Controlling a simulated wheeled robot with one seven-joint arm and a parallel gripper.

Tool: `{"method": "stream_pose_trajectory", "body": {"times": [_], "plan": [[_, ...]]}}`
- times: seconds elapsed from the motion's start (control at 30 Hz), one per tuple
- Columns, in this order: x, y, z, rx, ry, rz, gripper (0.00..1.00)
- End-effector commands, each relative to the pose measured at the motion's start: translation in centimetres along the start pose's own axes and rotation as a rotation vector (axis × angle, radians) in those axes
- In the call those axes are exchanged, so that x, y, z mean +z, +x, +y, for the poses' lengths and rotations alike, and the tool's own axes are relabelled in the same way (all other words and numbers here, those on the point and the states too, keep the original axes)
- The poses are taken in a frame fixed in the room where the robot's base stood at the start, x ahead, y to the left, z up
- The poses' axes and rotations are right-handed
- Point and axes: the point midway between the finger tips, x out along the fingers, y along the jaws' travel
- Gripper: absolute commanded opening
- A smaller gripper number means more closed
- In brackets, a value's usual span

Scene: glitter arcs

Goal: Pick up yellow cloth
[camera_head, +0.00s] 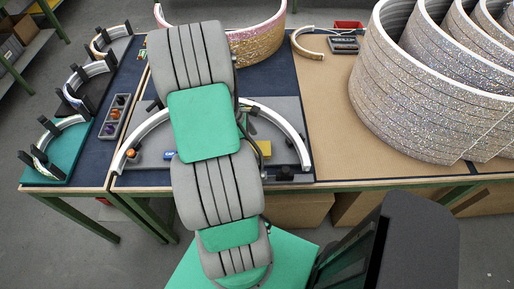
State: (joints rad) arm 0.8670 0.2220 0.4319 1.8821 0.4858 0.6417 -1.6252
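A small yellow piece (264,149), which looks like the yellow cloth, lies on the grey board (284,110) on the table, just right of my arm. Its left part is hidden behind my arm, so its full shape cannot be told. My grey and green arm rises through the middle of the view and covers much of the board. My gripper is hidden behind the arm, so its fingers and its distance from the yellow piece do not show.
A white arc (285,127) curves over the board around the yellow piece. A small blue item (170,155) and an orange item (130,153) lie left of my arm. Large glittery rings (415,105) stand at right. Brown tabletop (330,130) is clear between board and rings.

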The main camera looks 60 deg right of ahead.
Motion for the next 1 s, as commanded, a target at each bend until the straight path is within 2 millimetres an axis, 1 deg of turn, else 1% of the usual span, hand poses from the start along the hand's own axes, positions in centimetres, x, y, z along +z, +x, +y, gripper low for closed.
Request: {"method": "stream_pose_trajectory", "body": {"times": [0.13, 0.23, 0.7, 1.0], "plan": [[0.1, 2.6, 0.0, -0.005, -0.001, 0.0, 0.85], [0.1, 3.6, 0.0, -0.003, 0.0, 0.001, 0.85], [-0.1, 3.9, 0.1, 0.0, 0.0, 0.002, 0.84], [-0.1, 3.9, 0.1, 0.0, 0.0, 0.002, 0.59]]}}
